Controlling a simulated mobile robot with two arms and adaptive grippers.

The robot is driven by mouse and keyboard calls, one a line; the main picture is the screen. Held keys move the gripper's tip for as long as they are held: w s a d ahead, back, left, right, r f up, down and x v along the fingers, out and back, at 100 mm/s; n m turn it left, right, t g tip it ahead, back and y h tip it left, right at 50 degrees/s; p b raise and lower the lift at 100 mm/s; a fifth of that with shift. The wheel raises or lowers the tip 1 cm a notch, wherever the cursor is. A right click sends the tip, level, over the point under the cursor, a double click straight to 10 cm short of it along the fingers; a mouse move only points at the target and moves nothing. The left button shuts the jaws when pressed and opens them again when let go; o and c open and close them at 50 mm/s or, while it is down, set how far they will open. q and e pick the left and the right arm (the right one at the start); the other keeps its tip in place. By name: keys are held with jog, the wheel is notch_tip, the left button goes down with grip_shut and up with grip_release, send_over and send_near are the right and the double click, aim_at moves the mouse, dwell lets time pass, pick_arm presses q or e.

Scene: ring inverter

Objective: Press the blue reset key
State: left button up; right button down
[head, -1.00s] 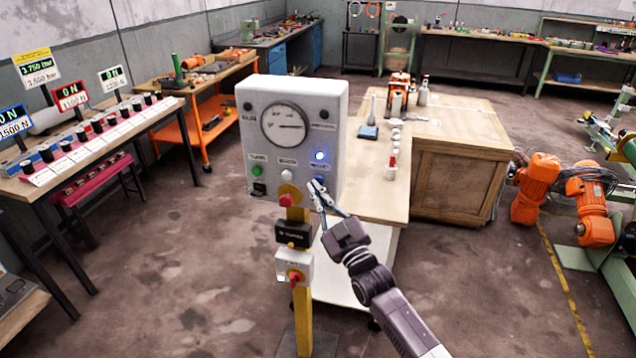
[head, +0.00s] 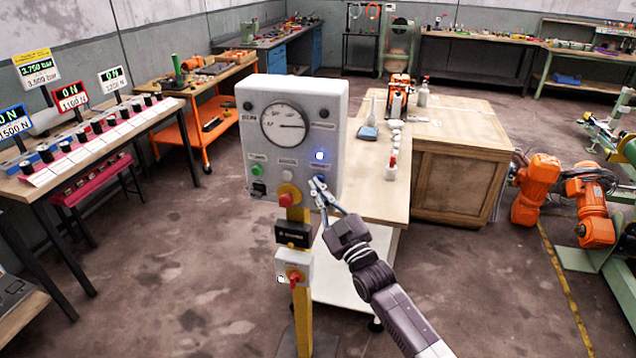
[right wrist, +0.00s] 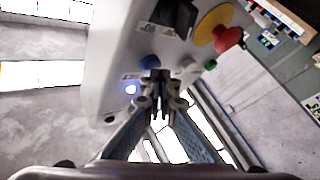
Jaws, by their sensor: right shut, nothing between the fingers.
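The grey-white control box (head: 333,110) has a round dial and a row of small keys below it. The blue key (right wrist: 150,61) shows in the right wrist view, just beyond my fingertips; in the head view my fingers hide most or all of it. A lit blue lamp (head: 319,155) sits above that spot and also glows in the wrist view (right wrist: 130,88). My right gripper (head: 317,183) is shut and empty, its tips close to the box's lower right front. I cannot tell whether they touch the key. My left gripper is not in view.
A red emergency knob (head: 287,200) on a yellow base stands out left of my fingers. A white key (head: 287,175) and a green key (head: 257,170) lie farther left. A wooden bench (head: 385,205) stands behind my right gripper. Open floor lies in front.

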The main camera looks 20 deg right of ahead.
jog(key=shift+w+d, duration=0.15)
jog(key=shift+w, duration=0.05)
dwell(0.6)
jog(key=shift+s+a+p, duration=0.4)
jog(key=shift+s+a, duration=0.15)
jog(key=shift+s, duration=0.25)
jog(key=s+a+p, duration=0.1)
jog(key=s, duration=0.1)
jog(key=s+a+p, duration=0.1)
jog(key=s, duration=0.1)
jog(key=shift+a+p, duration=0.4)
jog(key=shift+f, duration=0.15)
